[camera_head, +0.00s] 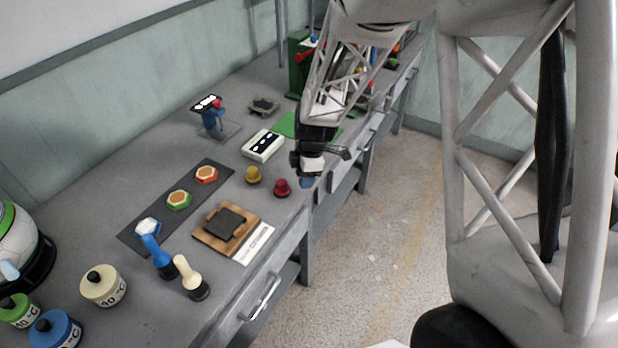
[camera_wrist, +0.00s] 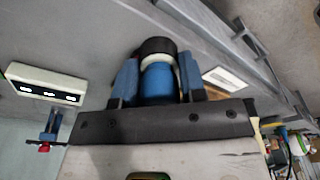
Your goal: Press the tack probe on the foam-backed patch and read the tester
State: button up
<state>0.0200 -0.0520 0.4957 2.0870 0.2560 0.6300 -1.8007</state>
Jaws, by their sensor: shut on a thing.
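My gripper (camera_head: 308,176) hangs over the front edge of the bench, near the red knob. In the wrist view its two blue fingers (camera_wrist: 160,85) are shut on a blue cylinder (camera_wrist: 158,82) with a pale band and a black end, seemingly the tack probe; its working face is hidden. Three hexagonal patches lie on a dark strip (camera_head: 136,237): a white-and-blue one (camera_head: 148,227), a green-rimmed one (camera_head: 179,200) and a red-rimmed one (camera_head: 206,174). I cannot tell which is foam-backed. A white box with a black display (camera_head: 262,145), perhaps the tester, also shows in the wrist view (camera_wrist: 45,84); its reading is illegible.
A wooden board (camera_head: 208,236) carries a dark square pad (camera_head: 233,222). Blue-handled (camera_head: 158,257) and cream-handled (camera_head: 190,277) tools stand nearby. Lidded pots (camera_head: 103,285) stand front left.

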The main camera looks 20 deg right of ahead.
jog(key=w+a, duration=0.3)
jog(key=a, duration=0.1)
jog(key=w+a+r, duration=0.1)
jog(key=w+a, duration=0.2)
jog(key=a, duration=0.1)
jog(key=w+a+r, duration=0.1)
jog(key=w+a, duration=0.3)
jog(key=a, duration=0.1)
jog(key=shift+a, duration=0.1)
jog(key=r, duration=0.2)
send_over(203, 173)
jog(key=shift+w+d, duration=0.15)
jog(key=shift+d, duration=0.1)
jog(key=shift+f, duration=0.25)
jog(key=shift+f, duration=2.85)
jog(key=shift+f, duration=0.55)
notch_tip(203, 173, up, 7)
dwell(0.5)
dwell(0.9)
